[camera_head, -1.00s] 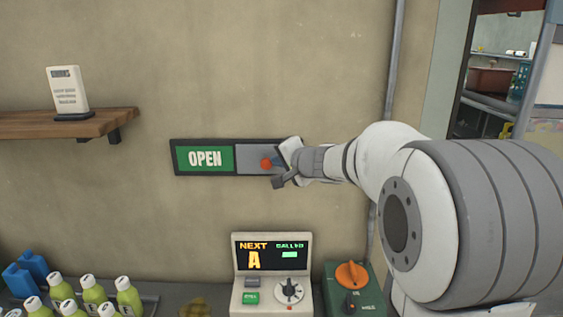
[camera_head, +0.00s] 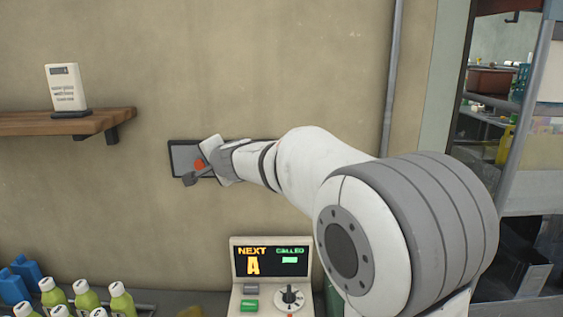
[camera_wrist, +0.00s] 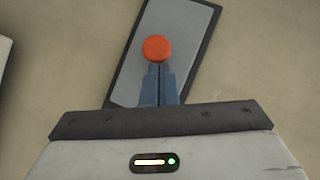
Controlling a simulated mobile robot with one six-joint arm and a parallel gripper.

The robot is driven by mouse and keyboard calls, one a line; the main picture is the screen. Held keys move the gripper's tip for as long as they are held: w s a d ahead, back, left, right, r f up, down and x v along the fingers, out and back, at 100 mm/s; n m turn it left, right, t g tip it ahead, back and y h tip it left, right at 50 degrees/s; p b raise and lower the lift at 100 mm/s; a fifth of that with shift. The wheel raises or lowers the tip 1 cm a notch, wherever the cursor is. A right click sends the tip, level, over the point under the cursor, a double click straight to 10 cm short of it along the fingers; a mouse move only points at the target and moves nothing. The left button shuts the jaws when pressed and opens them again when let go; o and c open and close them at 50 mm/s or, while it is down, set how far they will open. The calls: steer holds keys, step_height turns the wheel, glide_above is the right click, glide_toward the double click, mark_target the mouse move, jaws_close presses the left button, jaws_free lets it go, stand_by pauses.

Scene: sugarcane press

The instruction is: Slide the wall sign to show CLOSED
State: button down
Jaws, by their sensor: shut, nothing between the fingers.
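The wall sign (camera_head: 178,146) is a dark-framed panel on the wall. Its grey sliding cover with a red knob (camera_head: 199,165) now sits at the left end of the frame. The green OPEN face is not visible. My arm and gripper hide the right part of the sign, so its wording there cannot be read. My gripper (camera_head: 196,171) is at the knob, shut and empty. In the wrist view the blue fingertips (camera_wrist: 158,72) are together just below the red knob (camera_wrist: 157,48), seeming to touch it, with the grey cover (camera_wrist: 185,55) behind.
A wooden shelf (camera_head: 70,122) with a small white card stand (camera_head: 66,88) is at the upper left. Below stand a NEXT/CALLED display box (camera_head: 270,262) and several green bottles (camera_head: 86,300). A vertical pipe (camera_head: 392,80) runs on the right. Wall around the sign is clear.

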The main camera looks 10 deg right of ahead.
steer(key=shift+a, duration=0.15)
steer(key=w+d+v, duration=0.1)
steer(key=d+v, duration=0.1)
steer(key=v, duration=1.1)
steer(key=shift+w+d+r+p, duration=0.2)
steer(key=shift+d+r+p, duration=0.15)
steer(key=shift+r, duration=0.05)
steer(key=s+d+f+n+g+h, duration=0.1)
steer(key=s+d+f+n+g, duration=0.2)
steer(key=s+f, duration=0.5)
steer(key=s+d+f+n+g+h, duration=0.2)
steer(key=s+f, duration=0.5)
steer(key=s, duration=0.4)
steer(key=s+d+f+n+g+h, duration=0.2)
steer(key=s+d+f+n+g, duration=0.3)
steer(key=s+f, duration=0.3)
steer(key=shift+s+d+f, duration=0.35)
steer(key=shift+s+d, duration=0.15)
steer(key=shift+s, duration=0.35)
